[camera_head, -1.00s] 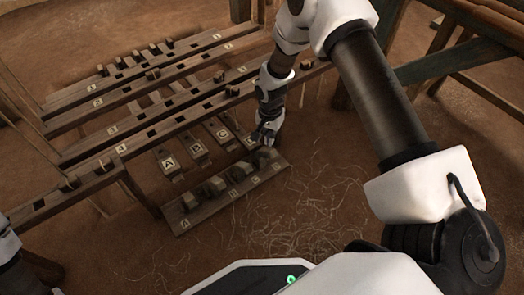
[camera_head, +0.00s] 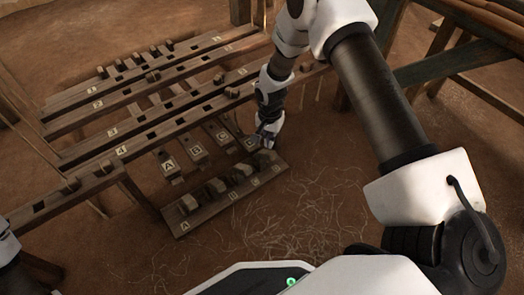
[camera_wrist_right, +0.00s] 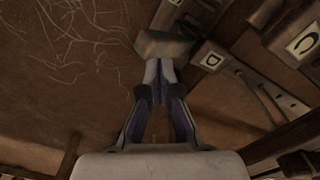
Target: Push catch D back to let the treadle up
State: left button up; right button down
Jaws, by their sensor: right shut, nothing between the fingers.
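Catch D (camera_head: 263,160) is a brown wooden block at the right end of the labelled catch board (camera_head: 180,231). Treadle D (camera_head: 251,143), with a white letter plate, lies behind it; its plate also shows in the right wrist view (camera_wrist_right: 212,60). My right gripper (camera_head: 266,143) is shut and empty, pointing down beside catch D. In the right wrist view, the closed fingertips (camera_wrist_right: 158,66) meet or nearly meet the edge of the catch D block (camera_wrist_right: 163,45); whether they touch is unclear. Only part of my left arm shows at the left edge, without its gripper.
Treadles A (camera_head: 169,164), B (camera_head: 196,151) and C (camera_head: 222,136) lie in a row to the left. Slotted loom bars (camera_head: 150,135) stand behind them. Loose threads (camera_head: 310,205) lie on the open earth floor at right. A wooden bench (camera_head: 450,60) stands at upper right.

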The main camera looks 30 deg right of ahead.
jog(key=shift+f, duration=0.1)
jog(key=shift+f+b, duration=0.55)
jog(key=shift+f, duration=0.7)
